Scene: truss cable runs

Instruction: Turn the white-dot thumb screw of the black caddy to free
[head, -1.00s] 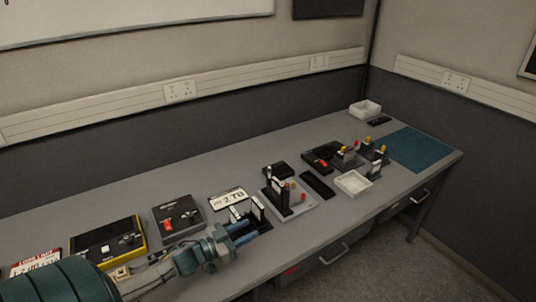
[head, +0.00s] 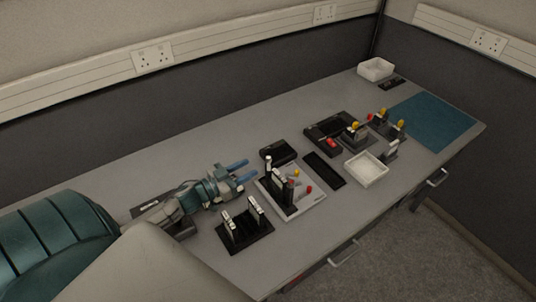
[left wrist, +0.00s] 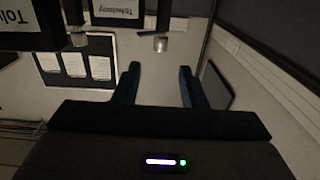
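The black caddy (head: 246,236) appears to be the dark base with two black uprights with white parts, near the front of the bench in the head view. Its thumb screws and any white dot are too small to make out. My left gripper (head: 241,172) is behind the caddy, apart from it, with its blue fingers spread and nothing between them. In the left wrist view the two dark fingers (left wrist: 158,86) are also apart and empty. Dark blocks with upside-down white labels (left wrist: 117,15) and metal knobs (left wrist: 160,43) hang at the top left there. My right gripper is not in view.
A grey-white stand (head: 312,203) with red and yellow knobs is right of the caddy. Beyond are a black box (head: 278,152), a black pad (head: 324,168), a white tray (head: 366,169) and more knobbed fixtures (head: 355,133). A blue mat (head: 433,120) lies far right.

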